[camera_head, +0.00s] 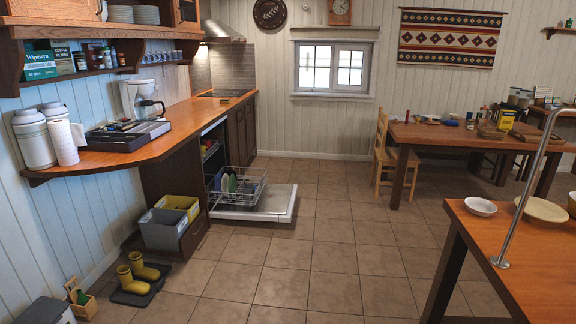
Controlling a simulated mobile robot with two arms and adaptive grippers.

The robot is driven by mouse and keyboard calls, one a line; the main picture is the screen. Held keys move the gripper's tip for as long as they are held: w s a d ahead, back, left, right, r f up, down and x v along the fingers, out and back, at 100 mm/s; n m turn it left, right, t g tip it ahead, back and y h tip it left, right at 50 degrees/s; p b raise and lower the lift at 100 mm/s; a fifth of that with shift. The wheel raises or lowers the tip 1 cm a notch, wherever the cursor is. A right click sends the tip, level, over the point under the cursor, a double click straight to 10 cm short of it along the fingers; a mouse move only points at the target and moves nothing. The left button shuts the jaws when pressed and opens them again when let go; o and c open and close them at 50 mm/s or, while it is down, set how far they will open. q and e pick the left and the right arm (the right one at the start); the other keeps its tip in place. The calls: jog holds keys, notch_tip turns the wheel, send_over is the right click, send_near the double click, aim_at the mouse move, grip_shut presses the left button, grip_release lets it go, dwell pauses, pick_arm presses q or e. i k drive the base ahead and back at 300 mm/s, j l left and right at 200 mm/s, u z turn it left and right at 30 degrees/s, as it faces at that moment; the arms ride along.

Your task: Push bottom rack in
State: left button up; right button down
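The dishwasher stands under the left counter with its door (281,203) folded down flat over the floor. Its bottom rack (251,189) is a wire basket pulled out over the open door. Several plates or dishes stand in the rack's left part, white, green and blue. An upper rack (210,149) shows inside the dishwasher, partly hidden by the cabinet side. Neither of my grippers is in view.
Yellow boots (138,272) stand on a dark mat nearby. The tiled floor (330,235) is open in the middle. A wooden table (520,250) fills the right foreground.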

aim_at(238, 184)
jog(key=i, duration=0.5)
jog(key=i+l+u, duration=0.15)
jog(key=i, duration=0.9)
jog(key=i+l+u, duration=0.15)
jog(key=i, duration=0.4)
jog(key=i+l+u, duration=0.2)
jog(key=i, duration=2.05)
jog(key=j, duration=0.15)
